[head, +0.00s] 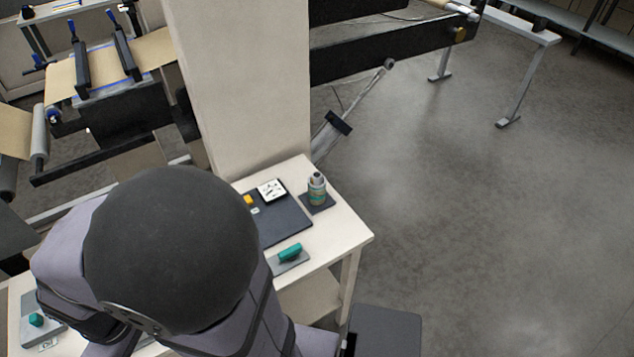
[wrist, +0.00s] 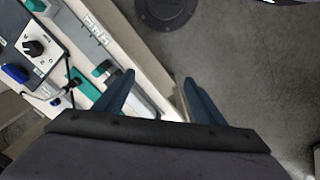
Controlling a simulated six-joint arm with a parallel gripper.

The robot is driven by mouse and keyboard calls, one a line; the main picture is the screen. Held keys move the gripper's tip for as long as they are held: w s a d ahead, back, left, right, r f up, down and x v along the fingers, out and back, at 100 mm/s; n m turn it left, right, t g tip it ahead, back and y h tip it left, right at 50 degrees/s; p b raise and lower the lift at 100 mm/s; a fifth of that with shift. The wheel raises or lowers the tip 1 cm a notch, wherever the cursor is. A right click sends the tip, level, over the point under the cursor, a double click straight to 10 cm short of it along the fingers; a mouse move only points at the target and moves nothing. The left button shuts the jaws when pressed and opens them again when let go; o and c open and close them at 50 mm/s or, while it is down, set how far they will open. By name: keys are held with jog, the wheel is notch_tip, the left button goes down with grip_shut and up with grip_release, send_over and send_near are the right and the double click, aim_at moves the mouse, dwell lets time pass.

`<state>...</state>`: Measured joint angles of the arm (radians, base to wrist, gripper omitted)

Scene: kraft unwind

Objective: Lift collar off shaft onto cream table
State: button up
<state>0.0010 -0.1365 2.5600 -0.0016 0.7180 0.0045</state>
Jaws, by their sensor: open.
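My gripper (wrist: 159,78) is open in the wrist view, with two blue fingers spread apart and nothing between them. It points down over the edge of a pale bench, with floor beyond. In the head view my arm hides its end. The cream table (head: 338,250) stands right of my arm in the head view. A slanted grey rod (head: 365,95) with a dark block (head: 338,123) around it is behind the table; I cannot tell whether these are the shaft and collar. No collar shows clearly in the wrist view.
The table holds a dark mat (head: 283,222), a bottle (head: 317,188) and a teal item (head: 290,252). A cream column (head: 238,80) rises behind it. The wrist view shows a black knob (wrist: 34,47) and a dark round disc (wrist: 165,8).

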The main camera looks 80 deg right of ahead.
jog(key=s+d+f+m, duration=0.3)
jog(key=s+d+m, duration=0.25)
jog(key=d, duration=0.55)
jog(key=s+d+f+m, duration=0.2)
jog(key=s+d+m, duration=0.35)
jog(key=d, duration=0.55)
jog(key=s+d+f+m, duration=0.35)
jog(key=s+d, duration=0.25)
jog(key=d, duration=0.5)
jog(key=d+r+m+h, duration=0.2)
jog(key=d+r, duration=0.1)
jog(key=d, duration=0.6)
jog(key=d+r+m+h, duration=0.2)
jog(key=d+r+m, duration=0.1)
jog(key=d, duration=0.7)
jog(key=shift+d+r+g+h, duration=0.3)
jog(key=shift+r+g, duration=0.1)
jog(key=shift+r, duration=0.2)
jog(key=shift+p+x, duration=0.5)
jog(key=shift+x, duration=0.55)
jog(key=shift+a+f, duration=0.1)
jog(key=shift+f, duration=0.05)
